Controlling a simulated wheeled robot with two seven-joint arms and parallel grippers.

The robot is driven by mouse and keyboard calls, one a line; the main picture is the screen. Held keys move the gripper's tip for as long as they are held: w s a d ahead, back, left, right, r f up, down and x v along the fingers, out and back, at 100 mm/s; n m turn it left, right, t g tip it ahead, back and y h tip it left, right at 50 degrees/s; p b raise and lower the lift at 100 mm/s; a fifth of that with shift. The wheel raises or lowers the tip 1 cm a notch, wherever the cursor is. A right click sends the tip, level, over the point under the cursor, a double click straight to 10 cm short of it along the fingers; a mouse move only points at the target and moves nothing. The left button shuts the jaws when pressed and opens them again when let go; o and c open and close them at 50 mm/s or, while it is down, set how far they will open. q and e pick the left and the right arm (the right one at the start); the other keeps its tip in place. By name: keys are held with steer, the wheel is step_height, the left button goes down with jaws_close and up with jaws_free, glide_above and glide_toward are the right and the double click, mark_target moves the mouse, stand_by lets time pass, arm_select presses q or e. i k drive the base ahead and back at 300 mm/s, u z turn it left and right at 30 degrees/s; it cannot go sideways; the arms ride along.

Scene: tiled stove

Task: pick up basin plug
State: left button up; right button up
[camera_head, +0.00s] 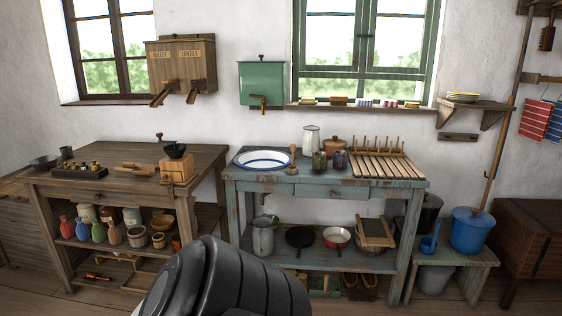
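I cannot make out a basin plug anywhere in this view; it may be hidden or too small to tell. A white basin with a blue rim (262,166) is set in the left part of the worn blue washstand (325,186). A small wooden-handled item (293,152) stands at the basin's right edge. Neither of my grippers shows. A black ribbed part, probably of my own arm, fills the bottom centre and hides the floor and part of the lower shelf's front.
A green wall tank (262,83) hangs above the basin. A wooden workbench (125,155) is at left, a blue lidded pot (471,231) at right.

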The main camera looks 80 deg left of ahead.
mark_target(293, 146)
steer(key=u, duration=2.2)
